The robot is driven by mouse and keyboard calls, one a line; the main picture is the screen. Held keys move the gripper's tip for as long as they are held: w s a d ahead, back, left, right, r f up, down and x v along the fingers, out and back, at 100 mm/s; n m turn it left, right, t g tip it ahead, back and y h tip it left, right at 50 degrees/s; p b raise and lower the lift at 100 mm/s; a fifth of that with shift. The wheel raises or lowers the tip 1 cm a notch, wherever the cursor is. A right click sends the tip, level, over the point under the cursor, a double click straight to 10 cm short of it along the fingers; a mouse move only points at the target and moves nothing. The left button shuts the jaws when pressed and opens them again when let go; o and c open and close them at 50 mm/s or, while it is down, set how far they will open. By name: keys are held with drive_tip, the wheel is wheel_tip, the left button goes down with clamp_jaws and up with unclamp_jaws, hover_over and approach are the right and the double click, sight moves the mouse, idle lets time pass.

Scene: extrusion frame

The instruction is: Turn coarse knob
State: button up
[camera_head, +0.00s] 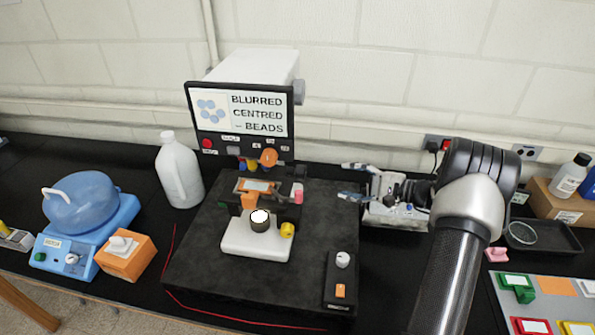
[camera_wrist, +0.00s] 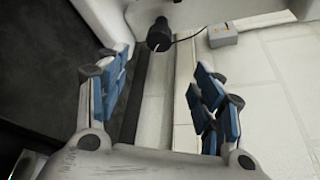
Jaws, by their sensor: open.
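The microscope-like device stands on a dark slab (camera_head: 195,265). Its screen (camera_head: 240,115) reads "BLURRED CENTRED – BEADS". A yellow knob (camera_head: 287,229) sits at the right of its white base (camera_head: 245,240), and a pink knob (camera_head: 297,192) is higher up, right of the stage (camera_head: 256,185). No readable label shows which knob is the coarse one. My gripper (camera_head: 350,181) is open and empty, right of the stage and apart from both knobs. In the wrist view, its blue-padded fingers (camera_wrist: 160,85) are spread wide, with a black cylindrical part (camera_wrist: 160,36) beyond them, which I cannot identify.
A small control box (camera_head: 341,280) sits at the slab's front right. A white jug (camera_head: 179,170) and a blue appliance (camera_head: 85,225) stand left. A dark tray (camera_head: 542,236) and coloured mat (camera_head: 555,290) lie right of my arm. A wall socket (camera_head: 436,143) is behind.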

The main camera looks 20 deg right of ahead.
sight(302, 172)
drive_tip(key=x, duration=1.6)
drive_tip(key=shift+w+a+f, duration=0.1)
drive_tip(key=shift+w+a, duration=0.05)
drive_tip(key=shift+a, duration=0.15)
drive_tip(key=shift+b, duration=0.3)
drive_tip(key=c, duration=1.1)
drive_tip(key=shift+o, duration=0.2)
drive_tip(key=shift+m+g+b, duration=0.5)
drive_tip(key=shift+m+g, duration=0.1)
drive_tip(key=shift+m, duration=0.2)
drive_tip(key=o, duration=1.1)
drive_tip(key=shift+c, duration=0.2)
